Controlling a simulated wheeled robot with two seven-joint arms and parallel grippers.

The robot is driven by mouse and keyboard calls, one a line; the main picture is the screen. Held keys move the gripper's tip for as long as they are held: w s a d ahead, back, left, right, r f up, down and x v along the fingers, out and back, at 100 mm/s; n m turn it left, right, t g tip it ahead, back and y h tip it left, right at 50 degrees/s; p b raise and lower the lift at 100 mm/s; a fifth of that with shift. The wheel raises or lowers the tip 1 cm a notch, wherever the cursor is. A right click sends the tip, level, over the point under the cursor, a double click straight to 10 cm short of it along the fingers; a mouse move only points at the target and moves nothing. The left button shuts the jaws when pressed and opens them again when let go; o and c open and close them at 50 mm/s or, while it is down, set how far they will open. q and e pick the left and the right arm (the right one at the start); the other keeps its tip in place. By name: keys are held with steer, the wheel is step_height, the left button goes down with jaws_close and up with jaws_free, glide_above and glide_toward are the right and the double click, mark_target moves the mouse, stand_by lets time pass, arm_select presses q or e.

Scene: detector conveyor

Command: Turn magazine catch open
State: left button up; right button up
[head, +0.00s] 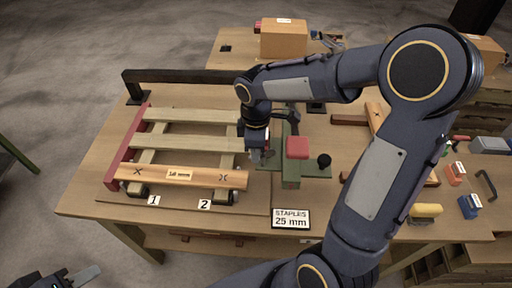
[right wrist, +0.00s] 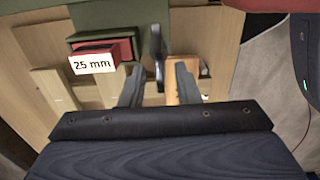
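A green tool (head: 290,178) with a red block and a black knob (head: 324,160) lies by the right side of the slatted wooden frame. My right gripper (head: 260,156) is at its left side, pointing down. In the right wrist view my right gripper (right wrist: 159,80) has its fingers apart. A dark upright lever (right wrist: 157,45), possibly the catch, shows between the fingertips; I cannot tell whether they touch it. A red piece labelled 25 mm (right wrist: 93,62) sits in a green housing (right wrist: 105,38). My left gripper (head: 82,276) is at the bottom left, partly cut off, away from the bench.
The wooden frame (head: 185,142) has a board marked with crosses (head: 150,174) across its front. A STAPLES 25 mm sign (head: 291,219) stands at the bench's front. Cardboard boxes (head: 284,40) are behind. Coloured blocks (head: 455,172) lie at right. My right arm covers the middle right.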

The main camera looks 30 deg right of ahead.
step_height(320, 180, up, 8)
steer(key=shift+f, duration=0.1)
stand_by(0.4)
stand_by(0.5)
